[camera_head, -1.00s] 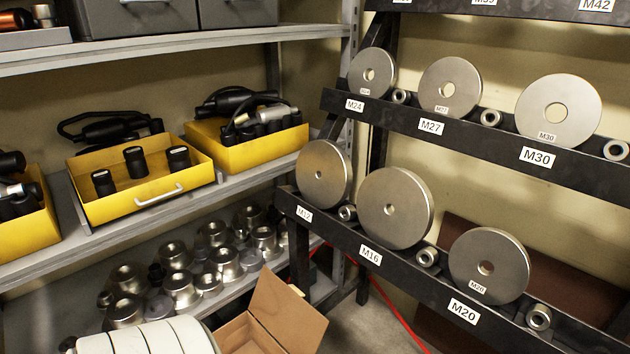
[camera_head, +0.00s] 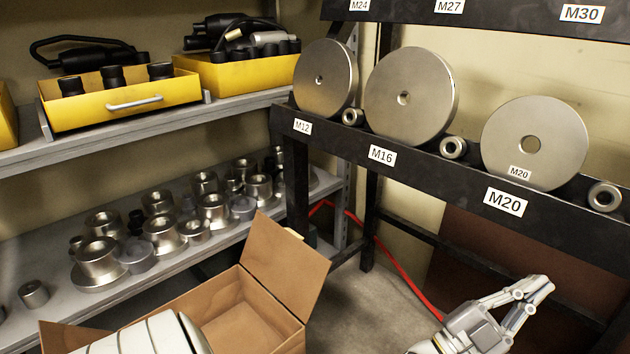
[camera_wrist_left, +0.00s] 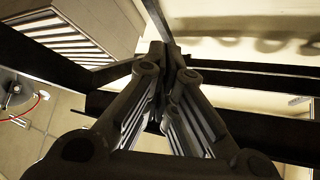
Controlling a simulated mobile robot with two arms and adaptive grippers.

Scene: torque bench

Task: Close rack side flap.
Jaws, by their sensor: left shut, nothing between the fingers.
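The black rack (camera_head: 400,165) stands at the right, with steel discs and rings on its lower shelf beam. I cannot pick out a side flap on it for certain. A dark brown panel (camera_head: 470,250) shows under and behind that beam, partly covered by the frame. My left gripper (camera_head: 540,284) is in the lower right of the head view, below the beam, in front of the brown panel. Its fingers are together and empty. In the left wrist view the closed fingers (camera_wrist_left: 166,62) point toward dark bars (camera_wrist_left: 230,80), with a pale wall beyond. My right gripper is not in view.
An open cardboard box (camera_head: 255,310) stands on the floor at bottom centre, one flap up. A grey shelf (camera_head: 180,115) at the left holds yellow bins and, lower down, steel sockets. A red cable (camera_head: 395,262) runs along the floor under the rack.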

